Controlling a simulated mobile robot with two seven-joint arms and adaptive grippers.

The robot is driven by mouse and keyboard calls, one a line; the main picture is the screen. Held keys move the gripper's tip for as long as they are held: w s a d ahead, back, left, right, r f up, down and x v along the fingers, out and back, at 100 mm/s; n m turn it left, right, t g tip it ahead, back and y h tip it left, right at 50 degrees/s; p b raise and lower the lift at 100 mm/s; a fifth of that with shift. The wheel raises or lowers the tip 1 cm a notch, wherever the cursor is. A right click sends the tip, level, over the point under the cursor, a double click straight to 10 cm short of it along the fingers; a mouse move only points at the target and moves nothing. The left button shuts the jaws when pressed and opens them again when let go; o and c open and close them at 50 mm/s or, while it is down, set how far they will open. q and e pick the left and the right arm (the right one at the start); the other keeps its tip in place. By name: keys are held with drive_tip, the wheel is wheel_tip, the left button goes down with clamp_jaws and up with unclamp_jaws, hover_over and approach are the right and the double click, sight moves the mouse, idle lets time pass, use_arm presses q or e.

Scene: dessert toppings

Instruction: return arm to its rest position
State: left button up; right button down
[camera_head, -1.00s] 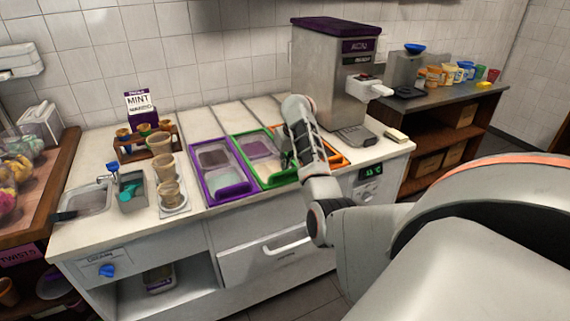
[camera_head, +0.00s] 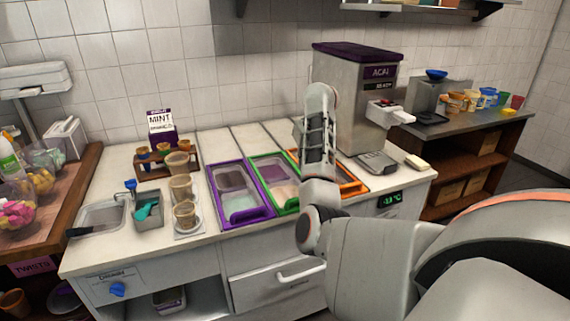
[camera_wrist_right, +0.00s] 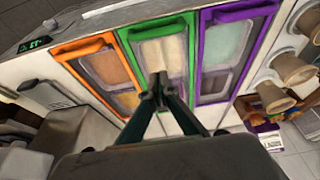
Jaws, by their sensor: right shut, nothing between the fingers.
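My right arm (camera_head: 318,150) comes in from the right in the head view and stands raised over the counter, in front of the green and orange topping trays. Its gripper is hidden behind the arm there. In the right wrist view the right gripper (camera_wrist_right: 161,88) is shut and empty, its fingertips above the green-framed tray (camera_wrist_right: 180,22). I cannot see my left gripper in either view.
The purple-framed tray (camera_head: 266,212) and orange-framed tray (camera_head: 352,189) flank the green one. The acai machine (camera_head: 345,85) stands close behind the arm. Stacked cups (camera_head: 181,187), a cup rack (camera_head: 163,169) and a scoop bin (camera_head: 149,226) stand to the left.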

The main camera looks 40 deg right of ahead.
drive_tip(key=s+a+f+n+h, duration=0.25)
drive_tip(key=s+f+h, duration=0.25)
drive_tip(key=s+f, duration=0.75)
drive_tip(key=s+a+f+n+t+y, duration=0.15)
drive_tip(key=s+a+n, duration=0.25)
drive_tip(key=s+a, duration=0.55)
drive_tip(key=s+a+f+n+t, duration=0.2)
drive_tip(key=s+a+f+n, duration=0.15)
drive_tip(key=s+a, duration=0.6)
drive_tip(key=w+a+f+m+t+y, duration=0.1)
drive_tip(key=a+f+y, duration=0.5)
drive_tip(key=a+f, duration=0.8)
wheel_tip(320, 180, down, 2)
drive_tip(key=shift+a+f+m+t+y, duration=0.2)
drive_tip(key=shift+m+t+y, duration=0.15)
drive_tip(key=shift+m+t, duration=0.5)
drive_tip(key=shift+w, duration=0.1)
